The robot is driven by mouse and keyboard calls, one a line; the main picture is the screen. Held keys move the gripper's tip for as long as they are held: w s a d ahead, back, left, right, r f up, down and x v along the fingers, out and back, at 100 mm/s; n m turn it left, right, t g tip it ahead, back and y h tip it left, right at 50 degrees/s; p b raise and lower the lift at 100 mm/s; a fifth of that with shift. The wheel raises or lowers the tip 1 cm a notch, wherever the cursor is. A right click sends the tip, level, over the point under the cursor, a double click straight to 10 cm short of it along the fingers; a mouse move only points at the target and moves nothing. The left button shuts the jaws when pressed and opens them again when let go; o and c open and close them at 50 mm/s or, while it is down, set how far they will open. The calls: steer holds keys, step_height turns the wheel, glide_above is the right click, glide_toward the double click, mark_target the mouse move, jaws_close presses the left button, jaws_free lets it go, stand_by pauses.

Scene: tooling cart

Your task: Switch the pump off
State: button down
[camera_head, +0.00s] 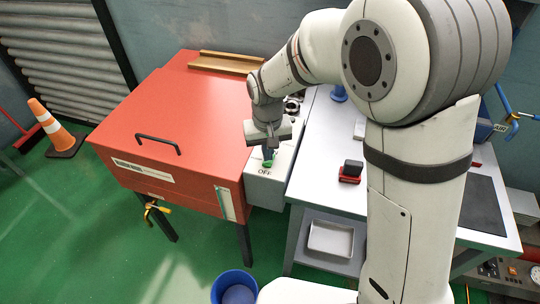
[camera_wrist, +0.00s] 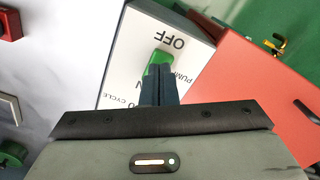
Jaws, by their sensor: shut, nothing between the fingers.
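The pump switch is a green lever (camera_wrist: 158,60) on a white panel (camera_wrist: 125,45) marked OFF, PUMP and CYCLE. The lever's visible end points towards the OFF lettering in the wrist view. In the head view the lever (camera_head: 268,163) shows just above the OFF label on the box's front. My gripper (camera_wrist: 160,77) is shut and empty, its dark fingertips right at the lever. They cover its lower part and part of the lettering on the ON side. I cannot tell for sure whether they touch it. In the head view my gripper (camera_head: 268,153) points down at the panel.
A red cabinet (camera_head: 180,120) with a black handle stands left of the switch box. A light workbench (camera_head: 325,150) with a red-and-black block (camera_head: 351,171) is at right. A blue bucket (camera_head: 235,287) and an orange cone (camera_head: 52,130) stand on the green floor.

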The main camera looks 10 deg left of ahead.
steer(key=shift+r+p, duration=1.85)
steer(key=shift+r, duration=1.2)
steer(key=s+d+r+m+t, duration=0.15)
steer(key=d+r, duration=0.25)
steer(key=d, duration=0.4)
steer(key=s+d+r+m, duration=0.1)
steer(key=s+d+r, duration=0.1)
steer(key=d+r, duration=0.45)
steer(key=s+d+m+t, duration=0.1)
steer(key=s+d+m, duration=0.1)
steer(key=s+d, duration=0.8)
steer(key=d, duration=0.2)
steer(key=shift+s+d, duration=0.2)
steer(key=shift+d, duration=0.15)
steer(key=shift+s+m+t, duration=0.1)
steer(key=shift+m+t, duration=0.15)
